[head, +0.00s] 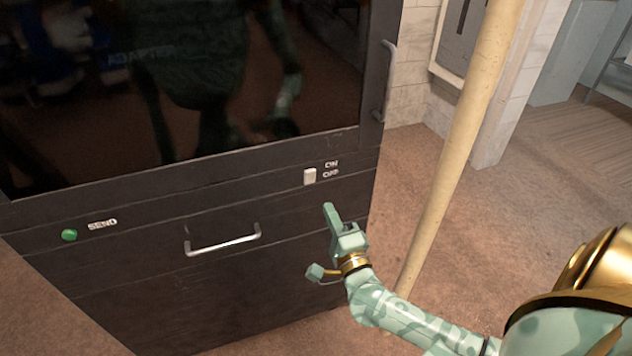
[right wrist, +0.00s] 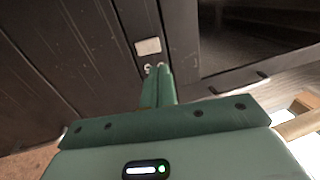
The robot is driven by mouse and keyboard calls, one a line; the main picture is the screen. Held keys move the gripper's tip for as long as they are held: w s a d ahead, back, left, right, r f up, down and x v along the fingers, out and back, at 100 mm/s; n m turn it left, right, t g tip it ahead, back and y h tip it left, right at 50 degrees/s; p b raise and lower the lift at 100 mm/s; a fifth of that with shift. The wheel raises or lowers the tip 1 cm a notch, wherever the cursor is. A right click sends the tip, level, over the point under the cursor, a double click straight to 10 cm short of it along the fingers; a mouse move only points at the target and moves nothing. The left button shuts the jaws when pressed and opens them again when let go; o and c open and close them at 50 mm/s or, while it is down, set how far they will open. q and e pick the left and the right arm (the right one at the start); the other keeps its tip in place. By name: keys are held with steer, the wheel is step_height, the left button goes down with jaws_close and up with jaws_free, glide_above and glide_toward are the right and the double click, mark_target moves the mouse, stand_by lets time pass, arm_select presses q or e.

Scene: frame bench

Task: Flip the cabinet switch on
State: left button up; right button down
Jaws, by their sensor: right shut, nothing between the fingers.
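The dark cabinet (head: 250,215) stands in front of me, with a glossy black panel above a strip of controls. Its small white switch (head: 310,176) sits at the right of that strip, beside the printed words ON above and OFF below. Which way the switch is set is too small to tell. My right gripper (head: 329,209) is shut and empty, pointing up at the cabinet front, a little below and right of the switch. In the right wrist view the shut fingers (right wrist: 157,84) point toward the white switch (right wrist: 148,46), with a visible gap. My left gripper is not in view.
A green button (head: 69,235) marked SEND sits at the strip's left end. A silver drawer handle (head: 223,244) is below the strip, and a vertical handle (head: 387,80) is at the cabinet's right edge.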

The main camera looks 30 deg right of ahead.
mark_target(311, 172)
steer(key=b+x, duration=0.1)
steer(key=x, duration=0.8)
steer(key=shift+w+d, duration=0.15)
steer(key=shift+w, duration=0.15)
steer(key=shift+r, duration=0.1)
steer(key=r+p, duration=0.1)
steer(key=p, duration=0.2)
steer(key=shift+w+r, duration=0.1)
steer(key=shift+w, duration=0.15)
steer(key=shift+f+g, duration=0.3)
steer(key=shift+f, duration=0.2)
